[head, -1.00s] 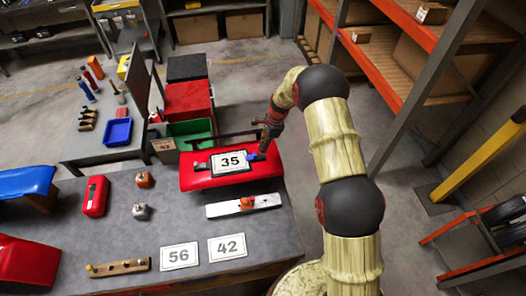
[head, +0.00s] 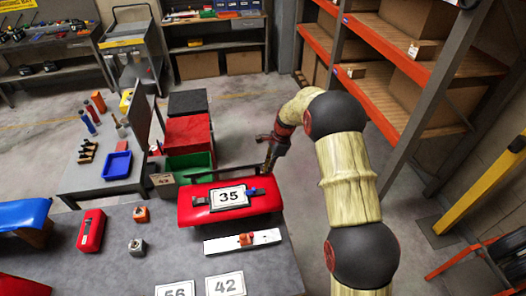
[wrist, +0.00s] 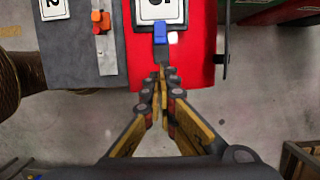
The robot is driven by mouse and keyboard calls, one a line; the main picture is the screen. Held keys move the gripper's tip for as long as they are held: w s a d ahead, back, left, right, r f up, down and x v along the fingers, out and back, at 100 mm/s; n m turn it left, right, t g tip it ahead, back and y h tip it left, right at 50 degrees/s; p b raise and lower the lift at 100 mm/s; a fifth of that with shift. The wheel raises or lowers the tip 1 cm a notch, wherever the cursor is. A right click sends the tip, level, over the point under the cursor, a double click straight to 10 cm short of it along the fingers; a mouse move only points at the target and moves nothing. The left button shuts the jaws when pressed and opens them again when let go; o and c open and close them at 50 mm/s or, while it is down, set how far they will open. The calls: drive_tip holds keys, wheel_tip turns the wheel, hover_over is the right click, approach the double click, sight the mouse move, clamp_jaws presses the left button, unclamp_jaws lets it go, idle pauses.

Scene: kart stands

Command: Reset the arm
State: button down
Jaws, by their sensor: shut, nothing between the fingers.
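My gripper (head: 269,163) is shut and empty, above the right end of the red kart panel (head: 190,213). In the wrist view its fingertips (wrist: 161,78) are together and point toward the blue clip (wrist: 160,33). That clip (head: 252,191) sits at the right edge of the number 35 plate (head: 229,197) on the panel. No contact between fingers and clip shows. My arm reaches in from the right side of the head view.
An orange clip (head: 246,239) sits on a white strip (head: 220,246) on the grey table (head: 185,262). Plate 42 (head: 226,285) lies in front. A red bin (head: 188,136) and a green bin (head: 190,161) stand behind. Orange shelving (head: 400,115) rises at the right.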

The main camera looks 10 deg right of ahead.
drive_tip(key=s+r+n+t+h+b, duration=0.1)
drive_tip(key=s+n+b, duration=0.5)
drive_tip(key=s, duration=0.7)
drive_tip(key=s+r+n+t+h+b, duration=0.1)
drive_tip(key=s+r+n+b, duration=0.5)
drive_tip(key=s, duration=0.8)
drive_tip(key=s+d+r+n+t+b, duration=0.1)
drive_tip(key=s+r+n+t+b, duration=0.2)
drive_tip(key=s, duration=1)
drive_tip(key=r+n+b, duration=0.1)
drive_tip(key=n+b, duration=0.2)
drive_tip(key=b, duration=0.2)
drive_tip(key=shift+s+t+h+b, duration=0.3)
drive_tip(key=shift+s+h+b, duration=0.05)
drive_tip(key=shift+h+b, duration=0.05)
drive_tip(key=shift+d, duration=0.1)
